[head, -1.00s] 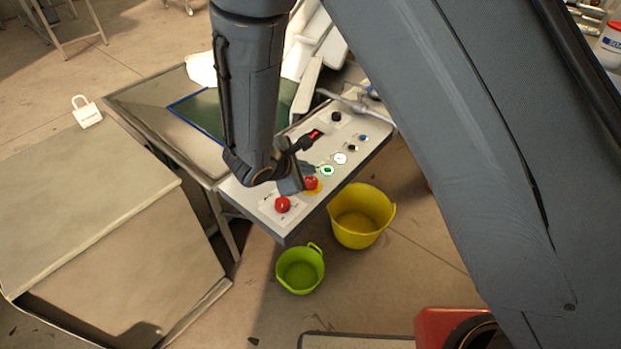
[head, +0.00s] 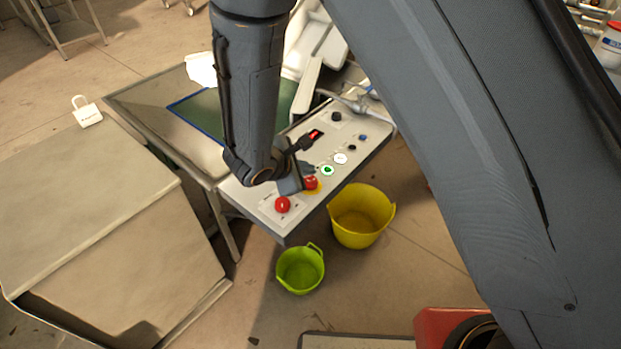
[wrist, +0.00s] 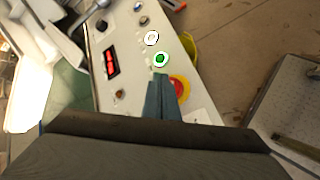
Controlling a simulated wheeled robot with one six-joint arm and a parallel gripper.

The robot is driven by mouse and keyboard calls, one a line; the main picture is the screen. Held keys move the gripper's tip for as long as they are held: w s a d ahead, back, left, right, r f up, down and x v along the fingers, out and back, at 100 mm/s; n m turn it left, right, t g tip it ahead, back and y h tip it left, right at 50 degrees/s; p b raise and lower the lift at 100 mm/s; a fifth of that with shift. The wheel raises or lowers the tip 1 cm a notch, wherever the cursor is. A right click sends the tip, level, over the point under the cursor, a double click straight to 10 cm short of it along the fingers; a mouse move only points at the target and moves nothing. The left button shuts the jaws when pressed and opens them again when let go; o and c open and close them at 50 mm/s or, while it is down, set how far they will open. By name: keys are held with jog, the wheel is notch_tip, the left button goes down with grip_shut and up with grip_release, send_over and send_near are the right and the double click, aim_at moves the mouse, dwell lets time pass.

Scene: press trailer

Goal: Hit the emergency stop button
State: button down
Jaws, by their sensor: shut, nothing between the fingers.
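The emergency stop button (head: 311,183) is a red mushroom head on a yellow ring, on the grey-white control panel (head: 345,152). In the wrist view the red button (wrist: 177,88) shows just right of my fingers, partly hidden by them. My gripper (head: 311,168) is shut and empty, low over the panel beside the button; its fingertips in the wrist view (wrist: 159,78) point towards the green button (wrist: 161,59). I cannot tell whether the fingers touch the panel or the red button.
A second red button (head: 282,204) sits on a white plate at the panel's near end. A white button (head: 340,158), a red display (head: 315,134) and several small knobs lie farther along. A yellow bucket (head: 345,236) and green bucket (head: 301,284) stand on the floor by the panel.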

aim_at(308, 182)
jog(key=shift+f, duration=0.2)
jog(key=shift+f+b, duration=0.25)
jog(key=shift+b, duration=0.35)
jog(key=shift+f+b, duration=0.3)
jog(key=shift+b, duration=0.05)
dwell(0.5)
jog(key=shift+r, duration=0.2)
jog(key=shift+r+p, duration=0.3)
jog(key=shift+r, duration=0.25)
jog(key=shift+r, duration=0.15)
jog(key=shift+r+p, duration=1.45)
jog(key=shift+r, duration=0.95)
